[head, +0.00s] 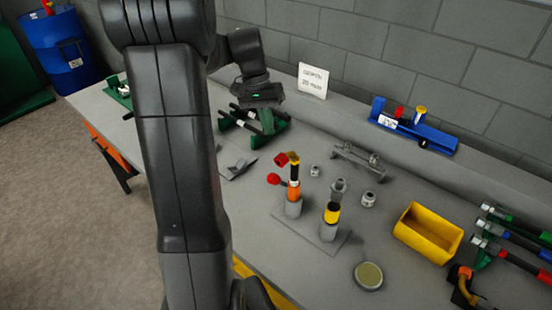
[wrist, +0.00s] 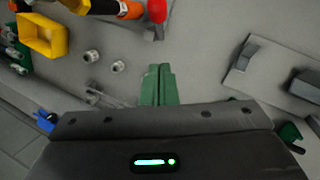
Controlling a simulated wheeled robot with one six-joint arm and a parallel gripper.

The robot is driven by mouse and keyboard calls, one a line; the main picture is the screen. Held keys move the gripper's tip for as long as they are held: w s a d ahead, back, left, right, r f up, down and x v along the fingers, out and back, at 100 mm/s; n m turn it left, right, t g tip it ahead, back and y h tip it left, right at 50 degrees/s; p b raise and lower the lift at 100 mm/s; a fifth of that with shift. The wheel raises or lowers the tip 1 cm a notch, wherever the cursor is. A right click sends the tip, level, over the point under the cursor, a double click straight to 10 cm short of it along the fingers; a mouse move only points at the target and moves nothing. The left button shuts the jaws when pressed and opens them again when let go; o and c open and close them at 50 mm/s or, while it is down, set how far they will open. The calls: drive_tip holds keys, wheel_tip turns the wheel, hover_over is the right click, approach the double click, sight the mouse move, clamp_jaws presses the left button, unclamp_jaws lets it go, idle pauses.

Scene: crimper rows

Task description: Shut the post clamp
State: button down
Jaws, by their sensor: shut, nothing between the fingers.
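I take this to be the post clamp. The red knob (wrist: 157,11) and orange part (wrist: 130,9) also show at the top of the wrist view, cut by the frame edge. My gripper (wrist: 160,70) is shut and empty, its green fingers together, apart from the clamp. In the head view my gripper body (head: 258,92) is up and left of the clamp.
A yellow bin (head: 428,231), a round tin (head: 368,276) and small metal fittings (head: 368,199) stand right of the posts. A green rack with black rods (head: 250,126) is near my gripper. A blue holder (head: 413,130) is by the wall. The bench left of the posts is mostly clear.

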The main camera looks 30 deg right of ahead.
approach(279, 183)
drive_tip(key=w+d+f, duration=0.3)
drive_tip(key=shift+s+a+f+p, duration=0.6)
drive_tip(key=shift+s+a+f, duration=0.35)
drive_tip(key=shift+s, duration=0.15)
drive_tip(key=shift+a+f+b, duration=0.1)
drive_tip(key=shift+b, duration=0.2)
